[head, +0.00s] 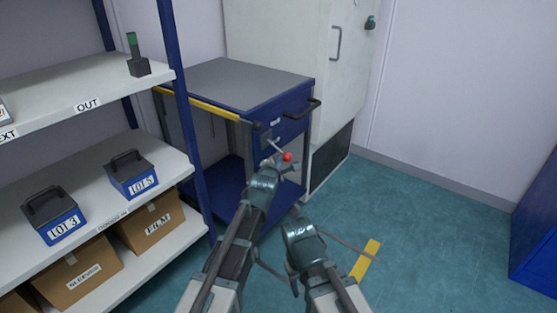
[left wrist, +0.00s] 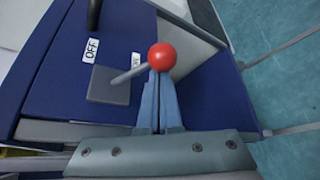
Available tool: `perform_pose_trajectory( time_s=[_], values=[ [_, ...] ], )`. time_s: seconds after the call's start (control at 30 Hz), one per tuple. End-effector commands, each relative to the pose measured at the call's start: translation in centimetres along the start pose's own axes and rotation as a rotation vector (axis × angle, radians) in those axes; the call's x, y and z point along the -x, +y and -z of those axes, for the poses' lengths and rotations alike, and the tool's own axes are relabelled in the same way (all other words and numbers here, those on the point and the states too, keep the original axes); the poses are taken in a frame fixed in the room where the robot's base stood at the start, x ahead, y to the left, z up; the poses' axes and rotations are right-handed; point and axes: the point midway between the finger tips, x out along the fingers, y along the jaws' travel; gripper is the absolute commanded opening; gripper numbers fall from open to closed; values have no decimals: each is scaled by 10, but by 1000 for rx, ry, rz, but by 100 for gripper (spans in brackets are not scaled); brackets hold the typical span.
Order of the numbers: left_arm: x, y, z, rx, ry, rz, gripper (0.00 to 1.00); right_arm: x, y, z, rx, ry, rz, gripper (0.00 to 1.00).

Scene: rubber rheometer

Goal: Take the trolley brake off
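The blue trolley (head: 285,125) has a grey top and stands between the shelf and a white cabinet. Its brake lever (left wrist: 130,74) rises from a grey block and ends in a red ball knob (head: 287,156); the knob is large in the left wrist view (left wrist: 162,57). The lever leans towards the partly hidden label (left wrist: 136,60), away from the OFF label (left wrist: 91,49). My left gripper (left wrist: 160,78) has its fingers together, tips right at the knob; contact is hard to tell. My right gripper (head: 300,228) is low in the head view, away from the trolley, its fingers unclear.
The shelf (head: 150,80) on the left carries blue lot boxes (head: 132,180) and cardboard boxes (head: 148,225), with its blue post close to the trolley. A yellow bar (head: 200,106) runs along the trolley's left side.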

Motion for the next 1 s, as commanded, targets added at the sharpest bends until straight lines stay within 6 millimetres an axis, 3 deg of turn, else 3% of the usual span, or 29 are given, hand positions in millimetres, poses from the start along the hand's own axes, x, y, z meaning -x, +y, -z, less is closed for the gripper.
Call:
perform_pose_trajectory(
  time_s=[0.27, 0.7, 1.0],
  values=[
    [5, 8, -9, 84, -1, 49, 0, 21, 3, -2, -3, -1, -2, 50],
    [16, 31, -30, 401, -1, 233, 0, 77, 8, -5, -12, -4, -3, 50],
    [20, 41, -36, 475, -2, 279, 0, 94, 9, -6, -13, -4, 1, 50]
  ],
)
